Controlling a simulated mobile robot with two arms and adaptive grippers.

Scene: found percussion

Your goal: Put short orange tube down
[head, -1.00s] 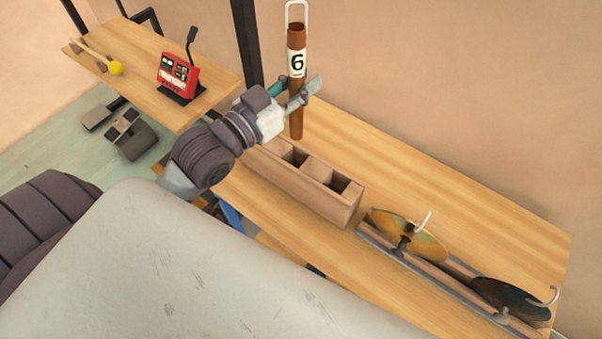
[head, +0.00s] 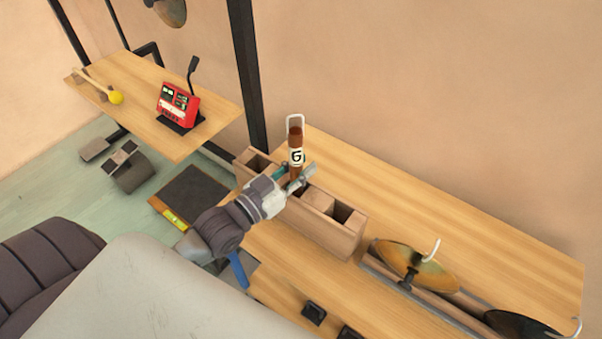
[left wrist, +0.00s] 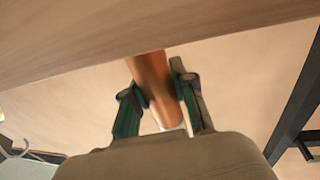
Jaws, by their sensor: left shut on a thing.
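The tube stands over the long wooden compartment box (head: 325,238). Its lower end is hidden by the gripper and the box, so I cannot tell how deep it sits in a compartment. In the left wrist view the tube (left wrist: 152,85) lies between both fingers, its far end hidden behind a wooden surface. My right gripper is not in view.
Brass and dark cymbals (head: 415,265) stand on a rail right of the box. A red device (head: 178,104) and a yellow-headed mallet (head: 116,97) lie on the back-left table. The wooden bench (head: 460,230) is clear behind the box. A black post (head: 247,75) rises behind.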

